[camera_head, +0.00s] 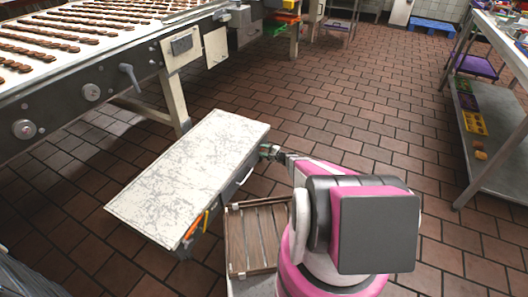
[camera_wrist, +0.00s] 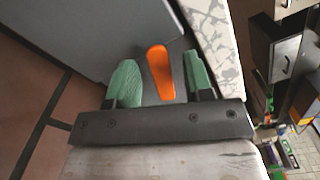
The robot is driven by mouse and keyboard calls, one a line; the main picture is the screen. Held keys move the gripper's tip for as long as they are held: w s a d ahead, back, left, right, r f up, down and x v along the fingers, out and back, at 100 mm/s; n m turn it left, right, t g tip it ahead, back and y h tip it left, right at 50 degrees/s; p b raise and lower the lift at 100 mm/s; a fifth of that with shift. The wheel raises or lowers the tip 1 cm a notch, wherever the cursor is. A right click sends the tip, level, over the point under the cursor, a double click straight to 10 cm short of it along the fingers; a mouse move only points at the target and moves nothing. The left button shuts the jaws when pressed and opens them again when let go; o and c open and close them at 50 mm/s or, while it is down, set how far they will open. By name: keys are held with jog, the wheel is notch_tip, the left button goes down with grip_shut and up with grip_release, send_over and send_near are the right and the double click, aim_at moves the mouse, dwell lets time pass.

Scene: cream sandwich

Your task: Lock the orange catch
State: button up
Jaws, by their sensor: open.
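An orange catch (camera_wrist: 160,72) shows in the wrist view as a rounded upright lever against a grey panel, just below a speckled white top edge. My gripper (camera_wrist: 161,80) is open, with one green fingertip on each side of the catch. I see gaps on both sides; how deep the catch sits between the fingers is unclear. In the head view my gripper (camera_head: 269,152) is at the right side of the white-topped unit (camera_head: 195,165), near its far end. The catch between my fingers cannot be made out there. Another orange piece (camera_head: 194,230) shows at the unit's near end.
A wooden crate (camera_head: 232,243) stands right of the unit, close to my arm. A conveyor (camera_head: 150,62) with rows of brown pieces runs at the upper left. A metal shelf table (camera_head: 495,170) stands at the right. The tiled floor (camera_head: 370,120) between is clear.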

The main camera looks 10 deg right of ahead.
jog(key=shift+c, duration=0.3)
grip_shut()
jog(key=shift+s+a+f+n, duration=0.1)
jog(key=shift+f+n, duration=0.35)
jog(key=shift+n, duration=0.75)
jog(key=shift+s+f+n, duration=0.1)
jog(key=shift+f+n, duration=0.35)
jog(key=shift+n, duration=0.75)
jog(key=shift+o, duration=0.3)
grip_release()
jog(key=v, duration=1)
jog(key=shift+s+d, duration=0.2)
jog(key=shift+d, duration=0.15)
